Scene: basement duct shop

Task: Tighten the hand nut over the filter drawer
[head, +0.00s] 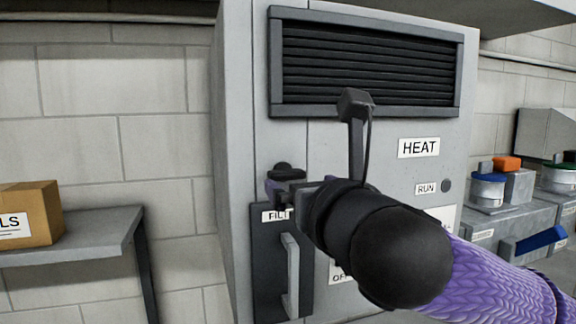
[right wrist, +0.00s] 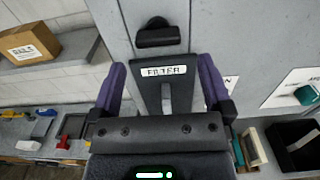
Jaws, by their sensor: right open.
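The hand nut (head: 284,170) is a black knob on the grey cabinet front, just above the filter drawer (head: 265,262). In the right wrist view the nut (right wrist: 158,34) shows whole, beyond the fingertips. The dark drawer (right wrist: 148,88) carries a FILTER label and a grey upright handle (head: 291,276). My right gripper (head: 298,187) is open and empty in front of the panel, close to the nut in the head view. In the right wrist view its purple fingers (right wrist: 162,64) stand wide apart, either side of the label. My left gripper is not in view.
The grey cabinet (head: 390,150) has a black louvre (head: 370,62) above and HEAT and RUN labels at right. A shelf with a cardboard box (head: 38,205) stands left. Grey bins and tubs (head: 488,190) stand right. My right forearm hides part of the cabinet front.

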